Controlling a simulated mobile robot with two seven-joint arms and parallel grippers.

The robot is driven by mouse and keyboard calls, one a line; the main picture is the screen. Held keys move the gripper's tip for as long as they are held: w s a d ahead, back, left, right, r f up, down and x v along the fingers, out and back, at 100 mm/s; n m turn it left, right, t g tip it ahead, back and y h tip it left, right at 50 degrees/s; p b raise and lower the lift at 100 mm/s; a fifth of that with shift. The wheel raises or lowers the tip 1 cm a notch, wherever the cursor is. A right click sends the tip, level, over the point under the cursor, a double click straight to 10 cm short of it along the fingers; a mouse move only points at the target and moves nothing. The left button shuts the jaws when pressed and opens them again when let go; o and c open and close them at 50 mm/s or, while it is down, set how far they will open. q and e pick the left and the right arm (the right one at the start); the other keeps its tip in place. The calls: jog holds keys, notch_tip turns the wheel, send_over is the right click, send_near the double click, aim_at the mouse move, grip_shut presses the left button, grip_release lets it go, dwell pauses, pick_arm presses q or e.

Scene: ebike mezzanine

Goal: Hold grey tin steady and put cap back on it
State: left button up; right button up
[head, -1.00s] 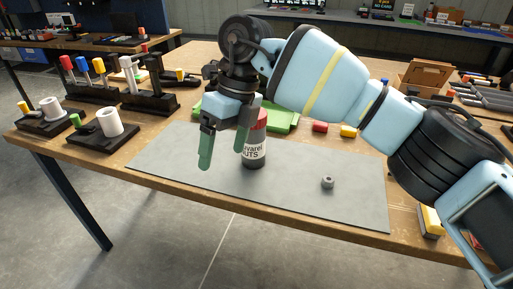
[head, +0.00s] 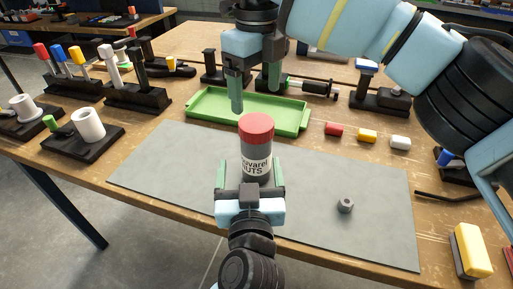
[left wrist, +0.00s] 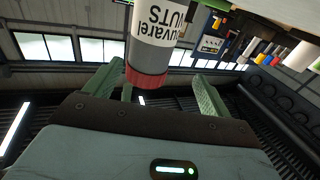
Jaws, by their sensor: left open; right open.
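The grey tin (head: 257,163) stands upright on the grey mat, with a white label and a red top (head: 256,127). The red top sits on the tin and looks ridged in the left wrist view (left wrist: 146,74), where the tin (left wrist: 152,45) appears upside down. My left gripper (head: 250,168) is open, its green fingers at either side of the tin's near side; I cannot tell whether they touch it. My right gripper (head: 255,90) is open and empty, above and behind the tin. A small grey round piece (head: 345,205) lies on the mat to the right.
The grey mat (head: 150,165) is mostly clear. A green tray (head: 205,108) lies behind the tin. Black stands with tools and a white roll (head: 88,124) are at the left.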

aim_at(256, 148)
pick_arm(q)
jog(key=shift+w+d+r+m+h, duration=0.3)
jog(key=shift+d+r, duration=0.1)
jog(key=shift+d, duration=0.3)
pick_arm(e)
jog(key=shift+w, duration=0.25)
pick_arm(q)
jog(key=shift+s, duration=0.1)
pick_arm(e)
jog(key=shift+s+r, duration=0.1)
jog(key=shift+s, duration=0.05)
pick_arm(q)
jog(key=shift+w, duration=3.95)
jog(key=c, duration=1.4)
grip_shut()
pick_arm(e)
jog(key=shift+c, duration=1)
jog(key=n, duration=0.4)
jog(key=shift+n, duration=0.3)
